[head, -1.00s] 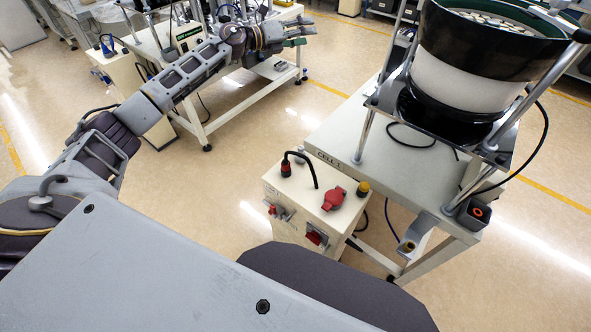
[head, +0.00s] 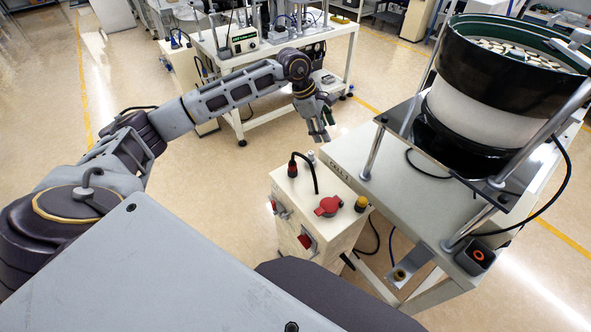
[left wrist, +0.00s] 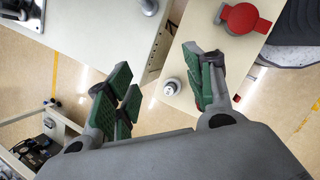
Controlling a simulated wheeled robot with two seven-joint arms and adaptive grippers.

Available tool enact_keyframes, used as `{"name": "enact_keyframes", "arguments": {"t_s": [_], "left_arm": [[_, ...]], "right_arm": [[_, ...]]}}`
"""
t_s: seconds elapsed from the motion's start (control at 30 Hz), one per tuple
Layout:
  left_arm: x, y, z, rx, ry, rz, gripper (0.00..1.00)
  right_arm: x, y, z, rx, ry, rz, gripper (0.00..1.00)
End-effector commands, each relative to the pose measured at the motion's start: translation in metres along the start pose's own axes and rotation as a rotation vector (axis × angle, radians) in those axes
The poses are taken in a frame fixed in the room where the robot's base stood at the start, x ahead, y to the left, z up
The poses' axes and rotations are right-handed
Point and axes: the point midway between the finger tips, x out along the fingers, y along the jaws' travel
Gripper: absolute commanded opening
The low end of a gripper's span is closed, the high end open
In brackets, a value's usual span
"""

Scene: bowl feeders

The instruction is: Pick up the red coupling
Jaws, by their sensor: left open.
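The red coupling (head: 328,206) sits on top of the cream cabinet (head: 284,222), near its right front side. It also shows in the left wrist view (left wrist: 240,17), at the upper right, beyond the right-hand finger. My left gripper (head: 319,132) points down, in the air near the far edge of the cabinet and apart from the coupling. Its green-padded fingers (left wrist: 162,72) are spread with nothing between them held. My right gripper is not in view.
A black cable on a red-based plug (head: 292,168), a small metal fitting (head: 312,158) and a yellow-collared connector (head: 361,203) stand on the cabinet top around the coupling. The table (head: 350,150) with the bowl feeder (head: 490,90) stands close on the right.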

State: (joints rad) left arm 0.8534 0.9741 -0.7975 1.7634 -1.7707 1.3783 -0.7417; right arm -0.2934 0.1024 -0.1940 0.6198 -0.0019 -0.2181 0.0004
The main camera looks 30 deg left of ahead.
Motion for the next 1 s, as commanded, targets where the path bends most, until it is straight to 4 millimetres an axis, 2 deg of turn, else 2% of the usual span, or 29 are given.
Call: {"name": "enact_keyframes", "arguments": {"t_s": [0.3,0.43,0.7,1.0], "left_arm": [[-0.010,-0.018,-0.060,0.211,0.278,-0.101,0.53],[-0.017,-0.030,-0.076,0.295,0.344,-0.180,0.53],[-0.021,-0.036,-0.083,0.410,0.360,-0.239,0.53],[-0.021,-0.036,-0.083,0.418,0.358,-0.240,0.53]], "right_arm": [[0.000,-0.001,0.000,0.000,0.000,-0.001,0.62],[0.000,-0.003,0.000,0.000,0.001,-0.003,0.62],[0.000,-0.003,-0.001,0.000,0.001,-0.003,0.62],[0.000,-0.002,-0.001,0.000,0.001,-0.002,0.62]]}}
